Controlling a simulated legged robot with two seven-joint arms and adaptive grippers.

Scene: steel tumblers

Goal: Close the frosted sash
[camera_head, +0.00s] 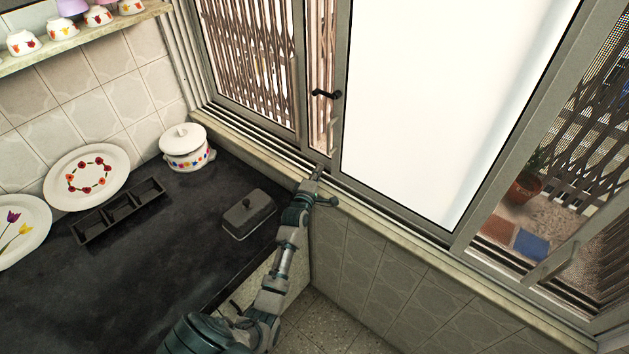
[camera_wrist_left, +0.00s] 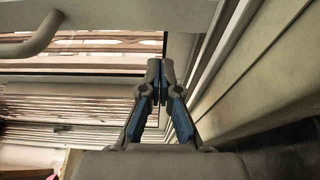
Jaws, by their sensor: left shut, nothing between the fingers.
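The frosted sash (camera_head: 440,100) is a tall white pane in a grey metal frame, standing in the middle of the window. A narrow strip with lattice showing lies left of its frame, and a wider part on its right shows the outside. My left gripper (camera_head: 317,175) is at the sill by the sash's lower left corner. Its fingers are shut and empty, as the left wrist view (camera_wrist_left: 160,72) also shows. I cannot tell whether they touch the frame. My right gripper is out of view.
A black handle (camera_head: 325,94) is on the frame left of the sash. The dark counter (camera_head: 150,270) holds a covered butter dish (camera_head: 248,214), a lidded white pot (camera_head: 187,150), a dark divided tray (camera_head: 120,210) and plates. A potted plant (camera_head: 524,188) stands outside.

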